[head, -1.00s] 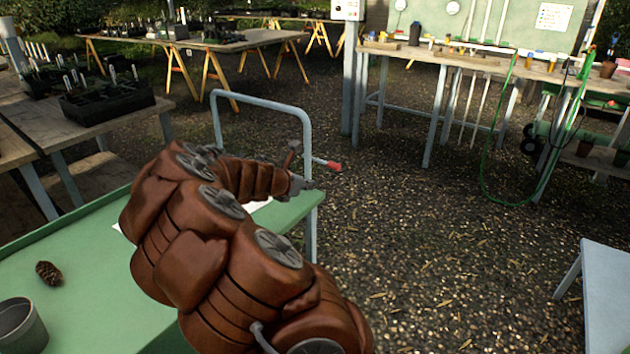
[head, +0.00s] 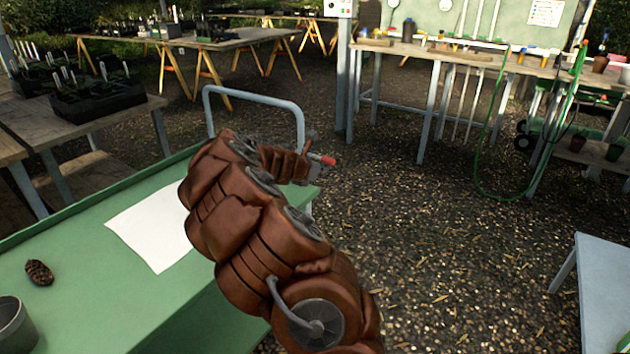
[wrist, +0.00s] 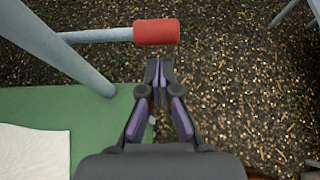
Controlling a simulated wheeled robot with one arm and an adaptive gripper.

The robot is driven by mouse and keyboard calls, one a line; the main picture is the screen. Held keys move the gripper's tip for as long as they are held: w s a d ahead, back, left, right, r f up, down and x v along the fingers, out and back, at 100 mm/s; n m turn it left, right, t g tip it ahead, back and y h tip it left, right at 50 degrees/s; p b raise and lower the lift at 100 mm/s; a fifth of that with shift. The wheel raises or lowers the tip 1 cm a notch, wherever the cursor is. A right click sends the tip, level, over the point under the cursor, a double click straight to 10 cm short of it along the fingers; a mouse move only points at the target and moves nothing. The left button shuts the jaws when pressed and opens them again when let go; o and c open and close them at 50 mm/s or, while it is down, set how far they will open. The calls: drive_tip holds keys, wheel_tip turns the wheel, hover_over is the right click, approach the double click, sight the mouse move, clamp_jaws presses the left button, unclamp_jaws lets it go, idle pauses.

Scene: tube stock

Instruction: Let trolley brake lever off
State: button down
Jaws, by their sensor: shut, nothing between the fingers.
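The trolley has a green top (head: 110,285) and a pale blue-grey tube handle (head: 255,92) at its far end. The brake lever is a grey rod with a red grip (head: 328,160), beside the handle. In the wrist view the red grip (wrist: 156,32) points right at the top of the picture, with its rod running left past the handle post. My gripper (wrist: 159,68) is shut and empty, its fingertips just short of the red grip, with a small gap showing in the picture. In the head view my arm hides part of the rod and most of my gripper.
A white sheet (head: 150,225), a pine cone (head: 38,272) and a grey pot (head: 15,328) are on the trolley top. A pale table (head: 605,285) stands at the right. A workbench (head: 470,58) with a green hose is behind. The gravel between is clear.

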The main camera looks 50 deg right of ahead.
drive_tip(key=shift+d+r, duration=0.35)
drive_tip(key=shift+r, duration=0.05)
